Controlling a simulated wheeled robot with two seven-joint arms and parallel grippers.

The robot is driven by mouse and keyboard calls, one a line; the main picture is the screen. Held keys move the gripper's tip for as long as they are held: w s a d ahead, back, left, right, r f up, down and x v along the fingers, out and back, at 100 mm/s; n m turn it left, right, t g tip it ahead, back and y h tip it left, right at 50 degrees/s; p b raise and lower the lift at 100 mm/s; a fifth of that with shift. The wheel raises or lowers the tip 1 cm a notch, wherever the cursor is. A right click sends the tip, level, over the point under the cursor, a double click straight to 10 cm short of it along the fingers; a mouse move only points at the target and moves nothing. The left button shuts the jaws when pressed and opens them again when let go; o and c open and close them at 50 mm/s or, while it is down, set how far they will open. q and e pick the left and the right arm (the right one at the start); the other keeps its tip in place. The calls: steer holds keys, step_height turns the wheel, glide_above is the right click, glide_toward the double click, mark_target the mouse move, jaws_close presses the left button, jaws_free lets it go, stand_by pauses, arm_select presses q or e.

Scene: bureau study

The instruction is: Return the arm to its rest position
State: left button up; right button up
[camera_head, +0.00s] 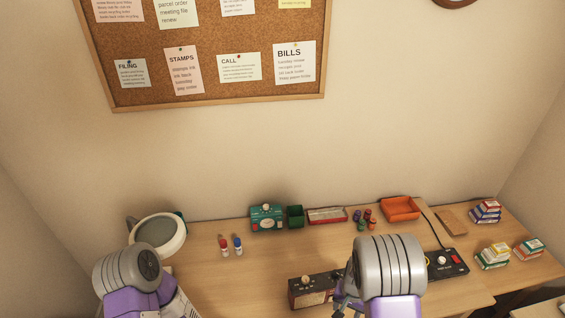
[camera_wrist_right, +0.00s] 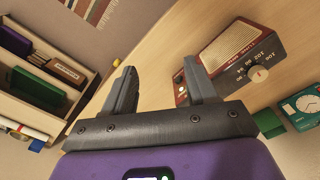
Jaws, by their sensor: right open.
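My right arm rises from the bottom of the head view, with its grey wrist joint over the desk's front part. My right gripper (camera_wrist_right: 162,82) is open in the right wrist view, with both dark fingers apart and nothing between them. In the head view its fingers (camera_head: 346,298) show only partly, at the left of the wrist joint and close to the radio (camera_head: 308,290). In the wrist view the radio (camera_wrist_right: 240,50) lies just beyond the right-hand finger. My left arm shows at the lower left of the head view; its gripper fingers do not show.
The desk (camera_head: 265,262) has bare wood at centre-left. Red and blue bottles (camera_head: 231,245), a teal device (camera_head: 267,218), an orange tray (camera_head: 400,208) and a black switch box (camera_head: 446,263) stand on it. A shelf unit (camera_wrist_right: 42,65) shows at left in the wrist view.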

steer(key=s+a+f+n+b, duration=0.1)
steer(key=s+f+b, duration=0.35)
steer(key=f, duration=0.75)
arm_select(q)
step_height(320, 180, down, 13)
steer(key=w+b, duration=0.1)
steer(key=b, duration=0.6)
arm_select(e)
steer(key=s+a+f+n+y, duration=0.2)
steer(key=s+a+f+y, duration=0.2)
steer(key=s+a+f, duration=0.4)
steer(key=shift+s+a+f+t, duration=0.3)
steer(key=shift+s+a+f, duration=0.1)
steer(key=shift+s+f, duration=0.4)
arm_select(q)
steer(key=shift+r, duration=0.1)
arm_select(e)
steer(key=shift+w, duration=0.1)
